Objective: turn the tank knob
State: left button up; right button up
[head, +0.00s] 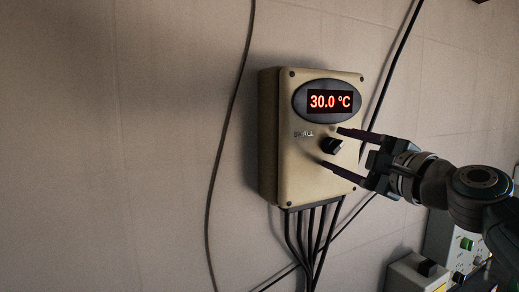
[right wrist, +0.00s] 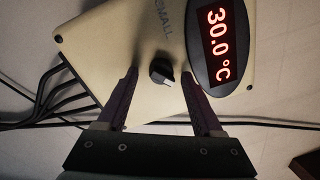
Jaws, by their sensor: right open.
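The tank knob (head: 331,146) is small and black, on the front of a beige control box (head: 294,183) on the wall. The box has an oval display (head: 312,88) reading 30.0 °C in red. My right gripper (head: 332,147) comes in from the right, open, one finger above the knob and one below it in the head view. In the right wrist view the knob (right wrist: 162,72) sits between the two fingertips, with a gap on each side. The knob's pointer has a pale mark. I cannot tell whether the fingertips touch the box face. My left gripper is out of view.
Several black cables (head: 310,236) hang from the bottom of the box. A long cable (head: 229,122) runs down the wall at its left. Another box with a green button (head: 466,243) is at the lower right.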

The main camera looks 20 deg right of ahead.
jog(key=s+b, duration=0.3)
jog(key=s, duration=0.7)
jog(key=shift+d+f, duration=0.3)
jog(key=shift+f, duration=0.05)
jog(key=s+a+f+n+g+y+p, duration=0.1)
jog(key=s+a+f+n+g+p, duration=0.1)
jog(key=s+a+f+n+g, duration=0.45)
jog(key=s+a+f+n+g+y+p, duration=0.1)
jog(key=s+a+f+n+g+p, duration=0.15)
jog(key=a+f+n, duration=0.55)
jog(key=s+f+n+g+h+p, duration=0.1)
jog(key=s+f+n+g+h, duration=0.1)
jog(key=s+n+g, duration=0.4)
jog(key=s+n+h, duration=0.1)
jog(key=s+n, duration=0.3)
jog(key=s, duration=0.4)
jog(key=shift+p, duration=0.35)
